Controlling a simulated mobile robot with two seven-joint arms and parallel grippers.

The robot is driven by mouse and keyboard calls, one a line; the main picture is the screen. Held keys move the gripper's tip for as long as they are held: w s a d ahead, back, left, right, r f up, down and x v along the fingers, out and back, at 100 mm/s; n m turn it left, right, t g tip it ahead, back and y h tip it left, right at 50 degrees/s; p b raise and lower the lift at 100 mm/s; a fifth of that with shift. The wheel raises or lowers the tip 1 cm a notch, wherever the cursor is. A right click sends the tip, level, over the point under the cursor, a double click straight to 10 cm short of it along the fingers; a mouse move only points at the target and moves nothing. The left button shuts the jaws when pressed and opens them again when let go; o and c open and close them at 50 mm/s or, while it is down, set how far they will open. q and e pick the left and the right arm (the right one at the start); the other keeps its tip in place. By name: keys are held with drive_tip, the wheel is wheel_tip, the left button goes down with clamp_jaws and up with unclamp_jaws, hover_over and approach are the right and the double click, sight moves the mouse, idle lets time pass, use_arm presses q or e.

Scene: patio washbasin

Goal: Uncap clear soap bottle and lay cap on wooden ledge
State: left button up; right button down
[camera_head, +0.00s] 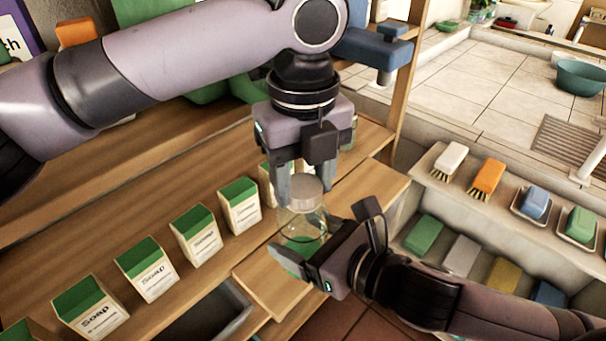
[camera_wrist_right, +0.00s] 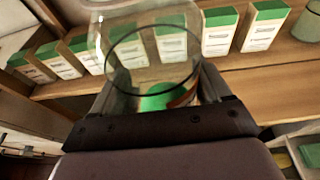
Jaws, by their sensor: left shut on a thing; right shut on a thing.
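The clear soap bottle (camera_head: 296,222) is see-through and upright above the wooden ledge (camera_head: 372,187). My right gripper (camera_head: 308,243) is shut around its lower body; the bottle also fills the upper middle of the right wrist view (camera_wrist_right: 150,72). The pale grey cap (camera_head: 306,192) is at the top of the bottle, between the fingers of my left gripper (camera_head: 306,186), which reaches down from above and is shut on it. I cannot tell whether the cap is still seated on the neck or loose. The bottle's base is partly hidden by the right gripper.
A row of green-and-white soap cartons (camera_head: 146,270) stands on the wooden shelf left of the bottle. At the right, a stone shelf holds brushes (camera_head: 486,178) and coloured soap bars (camera_head: 423,235). The ledge around the bottle has bare wood.

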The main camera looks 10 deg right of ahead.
use_arm(q)
drive_tip(key=n, duration=0.3)
drive_tip(key=o, duration=1.2)
drive_tip(key=shift+c, duration=0.2)
drive_tip(key=shift+r, duration=0.1)
wheel_tip(320, 180, up, 4)
drive_tip(key=shift+r, duration=0.15)
drive_tip(key=shift+c, duration=0.3)
wheel_tip(320, 180, up, 3)
drive_tip(key=shift+f+m, duration=0.2)
drive_tip(key=shift+m, duration=0.9)
drive_tip(key=shift+r+m, duration=0.3)
drive_tip(key=shift+m, duration=0.2)
drive_tip(key=shift+f, duration=3.85)
